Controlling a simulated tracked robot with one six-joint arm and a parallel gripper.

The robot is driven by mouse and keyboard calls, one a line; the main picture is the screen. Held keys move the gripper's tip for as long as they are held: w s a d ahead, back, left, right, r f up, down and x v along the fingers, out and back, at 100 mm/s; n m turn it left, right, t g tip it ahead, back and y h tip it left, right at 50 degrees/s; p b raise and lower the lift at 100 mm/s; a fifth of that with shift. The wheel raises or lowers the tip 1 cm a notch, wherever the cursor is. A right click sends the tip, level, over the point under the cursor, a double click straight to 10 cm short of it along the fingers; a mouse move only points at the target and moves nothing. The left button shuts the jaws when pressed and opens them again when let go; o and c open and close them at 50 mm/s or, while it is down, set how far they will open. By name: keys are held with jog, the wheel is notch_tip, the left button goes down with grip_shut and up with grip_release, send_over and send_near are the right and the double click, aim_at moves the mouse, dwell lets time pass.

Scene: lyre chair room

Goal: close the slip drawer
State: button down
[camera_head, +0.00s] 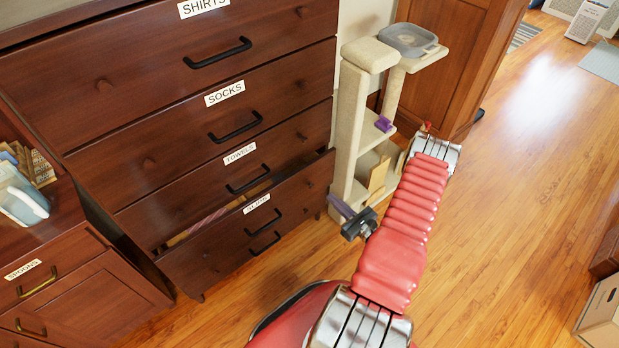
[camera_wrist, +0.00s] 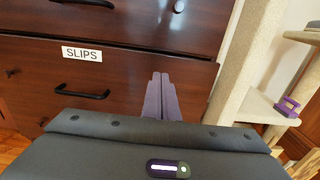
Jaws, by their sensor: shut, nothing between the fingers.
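The slip drawer (camera_head: 215,245) is the bottom drawer of a dark brown dresser. In the head view it stands out a little, and a striped strip of its contents shows in the gap along its top. Its white SLIPS label and dark handle show in the wrist view (camera_wrist: 130,75). My gripper (camera_wrist: 162,85) is shut and empty, its purple fingers together and pointing at the right part of the drawer front. I cannot tell whether they touch it. In the head view my gripper (camera_head: 341,206) is right of the drawer, near the cat tree's foot.
A beige cat tree (camera_head: 347,135) with a purple item stands close to the right of the dresser. A lower cabinet labelled SPOONS (camera_head: 70,285) stands at the left. A cardboard box (camera_head: 602,315) is at the lower right. The wood floor (camera_head: 510,180) on the right is clear.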

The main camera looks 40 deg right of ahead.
aim_at(303, 172)
jog(key=shift+w, duration=0.1)
jog(key=w, duration=1.4)
jog(key=w, duration=0.4)
jog(key=shift+a, duration=0.1)
jog(key=shift+w+r, duration=0.15)
jog(key=shift+w, duration=0.1)
dwell(0.3)
